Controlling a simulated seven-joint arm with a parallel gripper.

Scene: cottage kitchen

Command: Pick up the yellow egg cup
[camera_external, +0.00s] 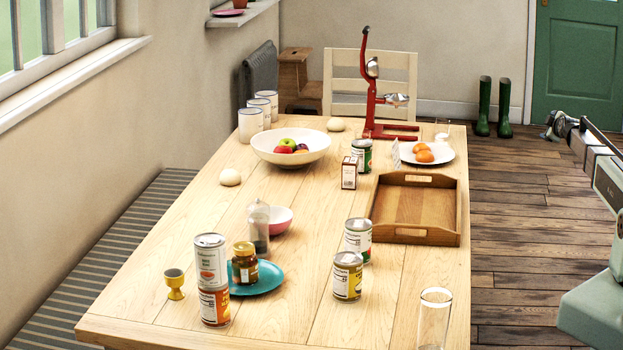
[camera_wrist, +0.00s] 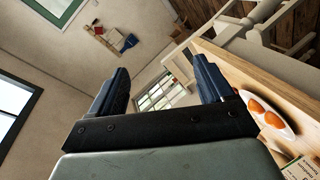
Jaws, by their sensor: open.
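The yellow egg cup (camera_external: 175,292) stands upright near the table's front left corner in the external view, with a grey inside showing at its top. It is not in the wrist view. My gripper (camera_wrist: 162,70) shows in the wrist view with its two dark fingers wide apart and nothing between them. It points across the room, with the table at its right. In the external view my arm is at the right edge, beyond the table's right side and far from the egg cup. I cannot clearly make out the fingers there.
Two stacked cans (camera_external: 212,300) stand just right of the egg cup, beside a brown jar (camera_external: 244,264) on a teal plate (camera_external: 268,280). Further right are more cans, a glass (camera_external: 434,318) and a wooden tray (camera_external: 455,232). The table left of the egg cup is clear.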

